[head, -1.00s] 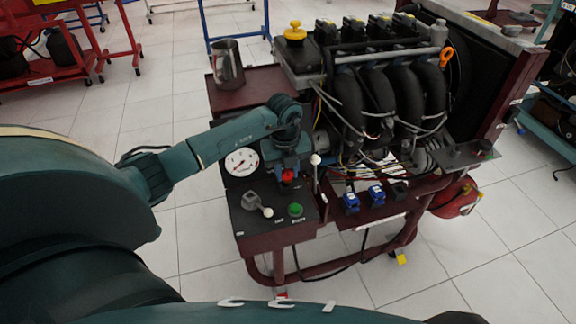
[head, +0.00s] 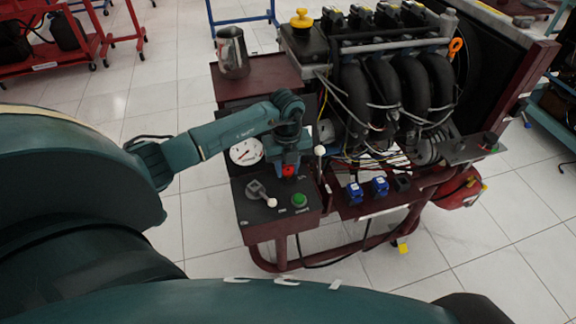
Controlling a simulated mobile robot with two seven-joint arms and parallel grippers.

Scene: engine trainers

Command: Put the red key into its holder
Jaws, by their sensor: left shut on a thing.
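The red key (head: 289,171) shows as a small red piece at the tip of my left gripper (head: 289,167). The gripper points down and is shut on the key, just above the dark control panel (head: 246,213) of the engine trainer. The holder cannot be made out; the gripper and key cover that part of the panel. I cannot tell whether the key touches the panel. My right gripper is not in view.
A lever with a white knob (head: 271,202) and a green button (head: 299,200) sit in front of the key. A white gauge (head: 246,152) is to its left, and a white-knobbed stick (head: 319,151) to its right. Blue connectors (head: 380,186) and the engine (head: 385,90) stand further right.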

